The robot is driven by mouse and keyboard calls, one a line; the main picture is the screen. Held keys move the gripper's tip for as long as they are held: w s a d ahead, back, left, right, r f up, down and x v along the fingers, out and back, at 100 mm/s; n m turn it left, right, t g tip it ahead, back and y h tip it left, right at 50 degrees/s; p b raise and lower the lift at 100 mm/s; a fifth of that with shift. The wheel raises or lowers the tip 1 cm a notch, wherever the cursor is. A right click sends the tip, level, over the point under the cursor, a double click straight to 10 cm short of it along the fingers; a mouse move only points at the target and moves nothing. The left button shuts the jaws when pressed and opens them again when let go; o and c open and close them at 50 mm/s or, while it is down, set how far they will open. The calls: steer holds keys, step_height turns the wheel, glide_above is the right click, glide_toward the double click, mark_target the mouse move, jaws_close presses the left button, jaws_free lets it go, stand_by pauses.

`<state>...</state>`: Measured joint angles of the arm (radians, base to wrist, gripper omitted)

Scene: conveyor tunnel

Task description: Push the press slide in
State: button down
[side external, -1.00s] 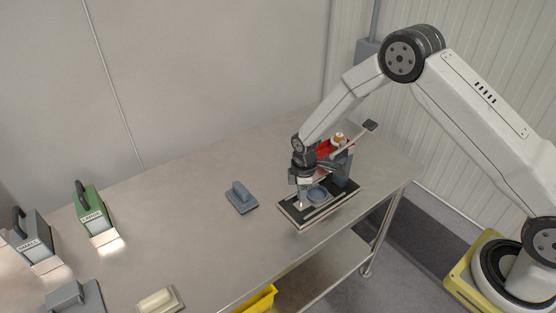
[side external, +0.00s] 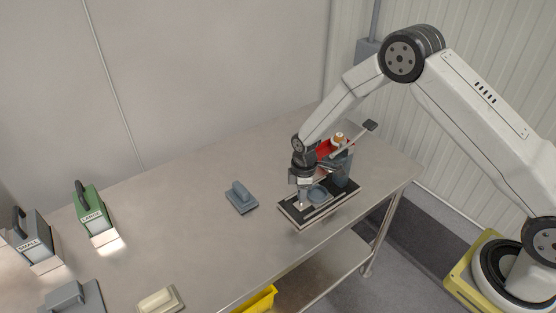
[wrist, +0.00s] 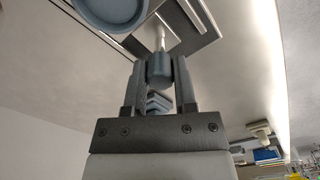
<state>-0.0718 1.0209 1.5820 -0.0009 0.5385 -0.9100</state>
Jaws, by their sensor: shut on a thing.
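The press (side external: 338,168) stands at the right end of the table, with a dark base, a red part and a lever reaching up to the right. Its slide has a round blue-grey cup (side external: 317,194), which also shows at the top of the wrist view (wrist: 110,8). My gripper (side external: 302,190) is over the slide's left end. In the wrist view my gripper (wrist: 160,75) is shut on the blue-grey slide knob (wrist: 160,70), which sits on a light rod. The slide's far end under the press is hidden.
A blue-grey block with a handle (side external: 241,197) stands left of the press. A green labelled box (side external: 94,213), a grey labelled box (side external: 36,243) and a cream block (side external: 160,300) are farther left. The table between them is clear. A yellow bin (side external: 258,299) is below the table edge.

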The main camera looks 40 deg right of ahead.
mark_target(313, 198)
stand_by(0.3)
steer(key=shift+d, duration=2.3)
steer(key=shift+c, duration=2)
jaws_free()
steer(key=shift+r, duration=0.15)
steer(key=shift+r, duration=0.15)
step_height(313, 198, up, 7)
steer(key=shift+r, duration=0.15)
